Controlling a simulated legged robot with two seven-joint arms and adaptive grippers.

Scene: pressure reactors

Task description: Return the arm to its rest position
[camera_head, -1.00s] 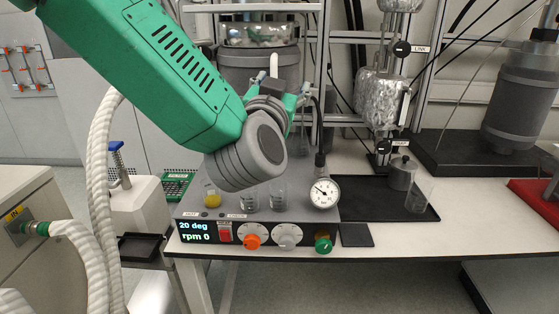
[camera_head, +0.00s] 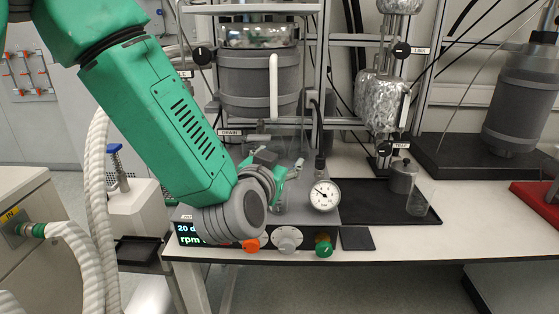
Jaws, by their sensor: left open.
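My left arm (camera_head: 160,115), green with grey joints, comes in from the upper left and reaches down over the control unit (camera_head: 300,212) at the table's front. My left gripper (camera_head: 288,174) is partly hidden behind the wrist, above the unit's top and left of the pressure gauge (camera_head: 323,195). It is open, and I see nothing held in it. My right gripper is out of the picture.
Orange (camera_head: 251,246) and green (camera_head: 324,249) knobs face the front edge. A grey reactor vessel (camera_head: 245,85) hangs in the metal frame behind the arm. A black tray (camera_head: 360,200) holds a grey container (camera_head: 403,176) and a glass beaker (camera_head: 419,203).

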